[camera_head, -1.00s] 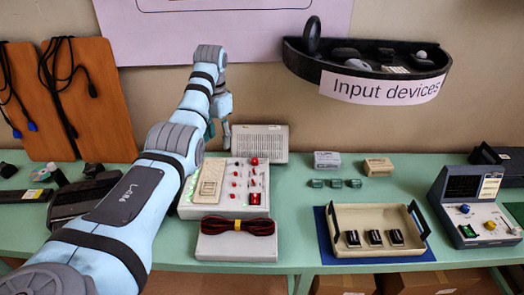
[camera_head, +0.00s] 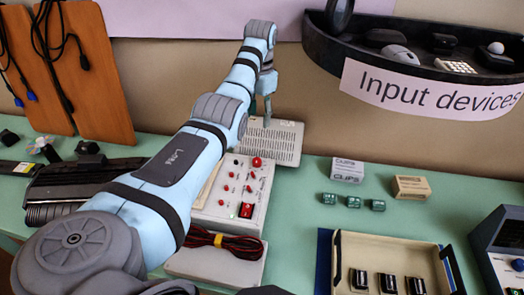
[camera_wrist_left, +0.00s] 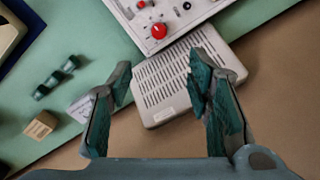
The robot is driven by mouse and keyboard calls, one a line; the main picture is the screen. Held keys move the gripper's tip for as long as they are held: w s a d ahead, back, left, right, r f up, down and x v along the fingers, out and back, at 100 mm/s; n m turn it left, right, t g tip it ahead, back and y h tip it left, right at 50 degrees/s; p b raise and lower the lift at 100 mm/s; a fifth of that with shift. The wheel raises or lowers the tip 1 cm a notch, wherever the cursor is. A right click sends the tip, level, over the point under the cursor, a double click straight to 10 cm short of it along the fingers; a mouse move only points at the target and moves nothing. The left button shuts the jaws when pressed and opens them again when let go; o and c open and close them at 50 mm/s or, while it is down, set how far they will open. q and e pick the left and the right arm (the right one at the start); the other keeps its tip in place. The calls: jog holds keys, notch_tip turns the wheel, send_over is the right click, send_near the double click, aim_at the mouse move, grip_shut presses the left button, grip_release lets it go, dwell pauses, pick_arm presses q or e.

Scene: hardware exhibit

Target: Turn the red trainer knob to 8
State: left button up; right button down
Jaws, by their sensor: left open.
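The red trainer knob (camera_head: 257,162) is a round red cap at the far end of the pale trainer box (camera_head: 227,215). It also shows in the left wrist view (camera_wrist_left: 158,30), near the box's edge. I cannot read its setting. My left gripper (camera_head: 267,118) is open and empty above the perforated grey panel (camera_head: 287,143) behind the trainer. In the left wrist view its teal-padded fingers (camera_wrist_left: 160,78) are spread apart, with the knob beyond them and not between them. My left arm hides part of the trainer's left side. My right gripper is not in view.
A cable bundle (camera_head: 216,243) lies on a box in front of the trainer. Green blocks (camera_head: 353,202) and small boxes (camera_head: 347,170) stand to the right, near a cream tray (camera_head: 402,249). The Input devices shelf (camera_head: 425,63) overhangs at upper right.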

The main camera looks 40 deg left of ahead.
pick_arm(q)
jog(key=b, duration=0.3)
send_over(257, 160)
notch_tip(257, 160, down, 4)
notch_tip(257, 160, down, 14)
jog(key=b, duration=0.3)
jog(key=shift+f, duration=0.25)
jog(key=shift+d, duration=0.1)
jog(key=shift+r, duration=0.1)
grip_shut()
jog(key=shift+p, duration=0.3)
